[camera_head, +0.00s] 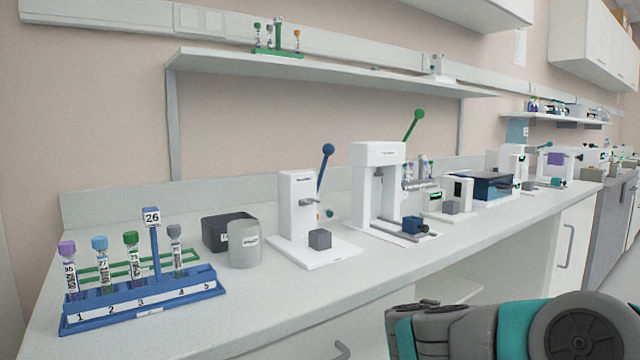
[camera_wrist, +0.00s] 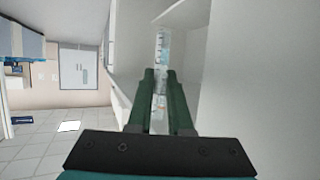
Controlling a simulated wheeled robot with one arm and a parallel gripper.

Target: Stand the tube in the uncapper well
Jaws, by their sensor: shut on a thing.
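My gripper (camera_wrist: 158,78) shows in the wrist view, shut on a clear tube (camera_wrist: 162,43) with a pale, bluish label. One end of the tube sticks out past the fingertips, and part of it shows between the fingers; its cap is not clearly seen. In the head view the gripper and tube are out of sight. A white press-like device with a blue lever (camera_head: 298,207) stands mid-counter, with a small grey block (camera_head: 320,239) on its base. A larger white device with a green lever (camera_head: 378,185) stands right of it. I cannot tell which is the uncapper, and no well opening is clear.
A blue rack (camera_head: 152,309) marked 26 holds several capped tubes at the left. A grey cup (camera_head: 244,246) and a dark box (camera_head: 222,228) stand between rack and blue-lever device. The shelf (camera_head: 330,77) overhangs the counter. The front counter (camera_head: 290,300) is clear.

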